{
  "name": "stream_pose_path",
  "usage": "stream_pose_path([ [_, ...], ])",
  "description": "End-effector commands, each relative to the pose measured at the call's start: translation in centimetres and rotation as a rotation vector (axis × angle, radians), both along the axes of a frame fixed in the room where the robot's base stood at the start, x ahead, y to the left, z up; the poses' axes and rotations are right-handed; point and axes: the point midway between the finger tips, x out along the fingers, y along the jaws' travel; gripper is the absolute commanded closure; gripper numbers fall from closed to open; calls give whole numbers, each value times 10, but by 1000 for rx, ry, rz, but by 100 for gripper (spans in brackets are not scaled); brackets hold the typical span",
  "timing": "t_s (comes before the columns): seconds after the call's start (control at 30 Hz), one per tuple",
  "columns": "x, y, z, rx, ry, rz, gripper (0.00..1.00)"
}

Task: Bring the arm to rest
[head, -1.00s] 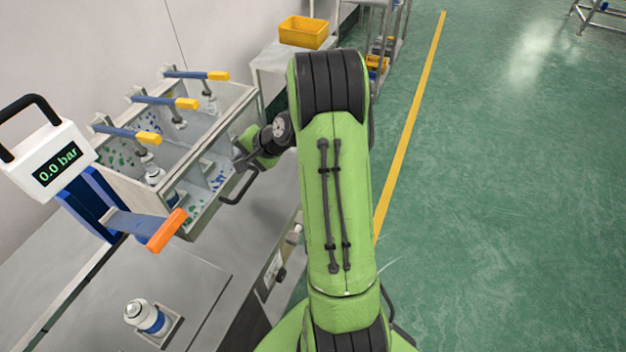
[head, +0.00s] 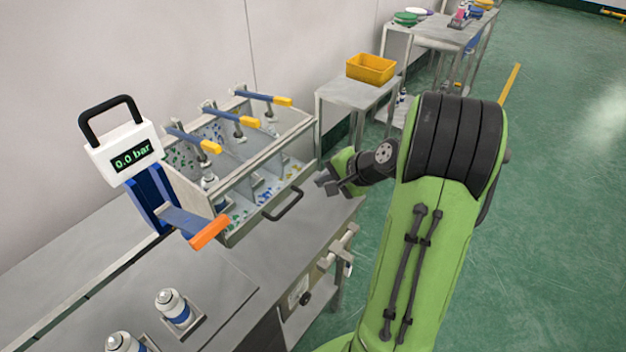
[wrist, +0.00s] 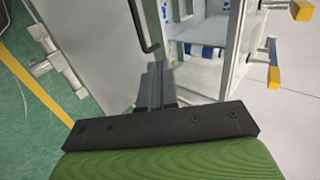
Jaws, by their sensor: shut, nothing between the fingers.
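My green arm rises at the right of the head view and bends left at its top. My gripper (head: 333,186) hangs beside the right end of the crimping box (head: 252,162), above the bench, apart from the box's front handle. Its fingers are together and hold nothing. In the wrist view my gripper (wrist: 158,72) shows as dark narrow fingers, closed, pointing toward the bench surface next to the box. The box has several blue levers with yellow grips. A can stands in its left compartment.
A gauge (head: 125,150) reading 0.0 bar stands left of the box, with an orange-tipped lever (head: 209,233). Two cans (head: 173,306) stand at the front of the bench (head: 225,290). A yellow bin (head: 371,68) sits on a side table behind. The floor at right is open.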

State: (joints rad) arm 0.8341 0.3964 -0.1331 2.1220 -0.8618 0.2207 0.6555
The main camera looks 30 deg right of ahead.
Motion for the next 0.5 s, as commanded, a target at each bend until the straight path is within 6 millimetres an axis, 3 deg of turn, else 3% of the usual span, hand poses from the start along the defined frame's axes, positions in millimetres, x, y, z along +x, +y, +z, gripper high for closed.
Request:
stream_pose_path([
  [0.27, -5, -1, 4, 0, 1, 2, 100],
  [0.33, -5, 7, 9, -24, 4, 29, 100],
  [0.43, -12, 45, 29, -150, 26, 166, 100],
  [0.5, -29, 82, 48, -291, 50, 310, 100],
])
